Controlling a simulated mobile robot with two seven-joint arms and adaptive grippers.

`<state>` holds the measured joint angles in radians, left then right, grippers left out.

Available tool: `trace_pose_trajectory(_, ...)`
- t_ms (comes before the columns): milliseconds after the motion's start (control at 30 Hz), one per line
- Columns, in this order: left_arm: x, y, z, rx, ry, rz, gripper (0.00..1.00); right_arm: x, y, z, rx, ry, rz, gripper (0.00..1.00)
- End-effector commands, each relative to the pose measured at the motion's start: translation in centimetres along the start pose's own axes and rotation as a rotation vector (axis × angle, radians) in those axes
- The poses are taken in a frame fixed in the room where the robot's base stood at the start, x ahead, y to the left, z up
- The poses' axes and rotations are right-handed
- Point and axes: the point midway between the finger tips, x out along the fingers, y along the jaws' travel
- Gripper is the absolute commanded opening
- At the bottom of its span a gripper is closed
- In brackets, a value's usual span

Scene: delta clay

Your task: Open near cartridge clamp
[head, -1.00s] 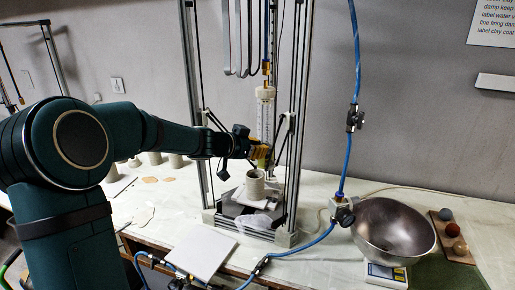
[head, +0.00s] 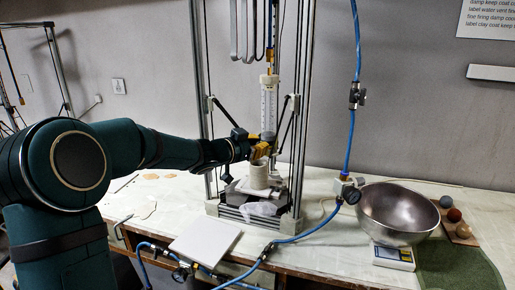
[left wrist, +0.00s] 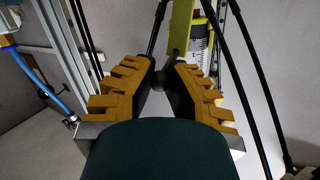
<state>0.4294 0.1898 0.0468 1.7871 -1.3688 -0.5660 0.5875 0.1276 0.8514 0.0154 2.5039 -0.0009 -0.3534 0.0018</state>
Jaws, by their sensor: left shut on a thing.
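The clear cartridge (head: 269,105) stands upright in the middle of the printer frame. Its yellow-green clamp (left wrist: 180,28) shows in the left wrist view, beside part of the cartridge scale (left wrist: 201,38). My left gripper (head: 262,150), with orange fingers, is at the lower end of the cartridge, above the clay cup. In the left wrist view, my left gripper (left wrist: 163,76) is shut on a small dark rounded part, seemingly the clamp's handle, with the fingers in a V. The fingers hide much of the clamp in the head view. My right gripper is out of view.
A clay cup (head: 258,174) stands on the printer bed under the gripper. Frame posts (head: 198,100) and slanted black rods (left wrist: 237,75) are close around the hand. Blue hose (head: 301,235), a white tile (head: 205,240) and a steel bowl (head: 397,213) are in front and right.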

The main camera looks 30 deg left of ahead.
Motion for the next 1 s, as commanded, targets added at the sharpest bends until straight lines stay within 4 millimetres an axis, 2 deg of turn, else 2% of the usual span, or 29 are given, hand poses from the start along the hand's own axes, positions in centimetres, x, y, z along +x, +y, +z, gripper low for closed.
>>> trace_pose_trajectory(200,-0.9,0.9,1.5,-0.004,-0.007,0.001,0.0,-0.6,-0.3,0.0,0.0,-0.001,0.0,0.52)
trace_pose_trajectory(600,-1.4,2.0,4.1,-0.005,-0.011,0.002,0.0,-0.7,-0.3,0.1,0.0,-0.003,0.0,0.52)
trace_pose_trajectory(1000,-1.4,2.4,5.0,-0.005,-0.011,0.003,0.0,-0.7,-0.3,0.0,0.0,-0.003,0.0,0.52)
